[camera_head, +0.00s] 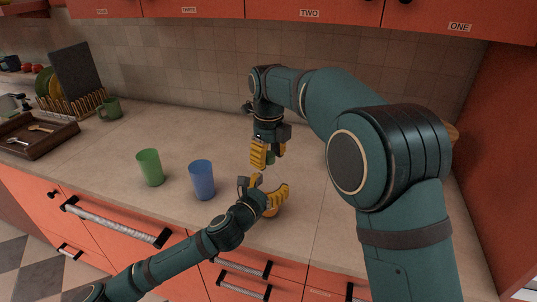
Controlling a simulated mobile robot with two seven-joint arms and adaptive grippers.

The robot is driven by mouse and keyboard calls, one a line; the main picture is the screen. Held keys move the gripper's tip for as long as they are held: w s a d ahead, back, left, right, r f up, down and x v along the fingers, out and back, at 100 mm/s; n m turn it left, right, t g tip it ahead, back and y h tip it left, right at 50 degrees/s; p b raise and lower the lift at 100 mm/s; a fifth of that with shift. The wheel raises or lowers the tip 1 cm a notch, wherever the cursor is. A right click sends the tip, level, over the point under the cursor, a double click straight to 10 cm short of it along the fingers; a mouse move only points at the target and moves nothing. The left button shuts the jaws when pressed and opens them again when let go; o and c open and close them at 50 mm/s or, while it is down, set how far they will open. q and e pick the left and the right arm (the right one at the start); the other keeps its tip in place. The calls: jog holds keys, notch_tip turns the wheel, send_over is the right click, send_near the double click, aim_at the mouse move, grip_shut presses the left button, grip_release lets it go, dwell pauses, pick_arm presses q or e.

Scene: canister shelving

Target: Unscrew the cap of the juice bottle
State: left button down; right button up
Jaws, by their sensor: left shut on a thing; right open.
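The juice bottle is mostly hidden by my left gripper. A green part that looks like its cap (270,159) shows above, between the yellow fingers of my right gripper (269,153). My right gripper points down from above with its fingers apart, around or just beside the green part; I cannot tell whether they touch it. My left gripper (265,190) is below it, shut on the bottle on the counter. The orange of the bottle and of the finger pads is hard to tell apart here.
A blue cup (202,179) and a green cup (150,167) stand on the counter (190,130) left of my grippers. A green mug (110,109), a dish rack (78,104) and a wooden tray (40,137) are farther left.

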grip_shut()
